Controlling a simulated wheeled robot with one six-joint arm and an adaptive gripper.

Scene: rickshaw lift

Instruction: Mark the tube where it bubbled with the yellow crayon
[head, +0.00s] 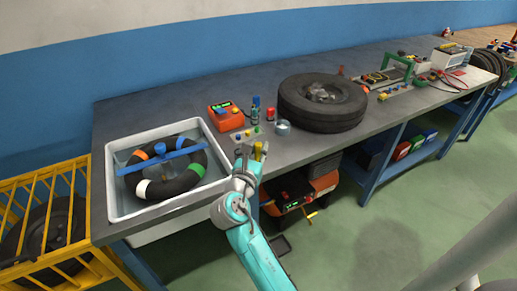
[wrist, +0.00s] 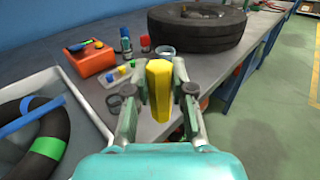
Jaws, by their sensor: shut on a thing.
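The black tube (head: 181,184) lies in a white basin of water at the left of the bench. It carries bands of orange, white, green and blue, and a blue bar (head: 160,157) lies across it. Part of the tube with its green band (wrist: 47,147) shows at the left of the wrist view. My gripper (head: 252,150) is shut on the yellow crayon (wrist: 159,88), which stands upright between the fingers. The gripper is to the right of the basin, by the bench's front edge, apart from the tube. No bubbles can be made out.
The white basin (head: 112,195) has raised walls. An orange box (head: 226,117), small bottles and a round tin (head: 283,127) stand behind my gripper. A large tyre (head: 322,104) lies to the right. A yellow cage (head: 22,222) stands at the far left.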

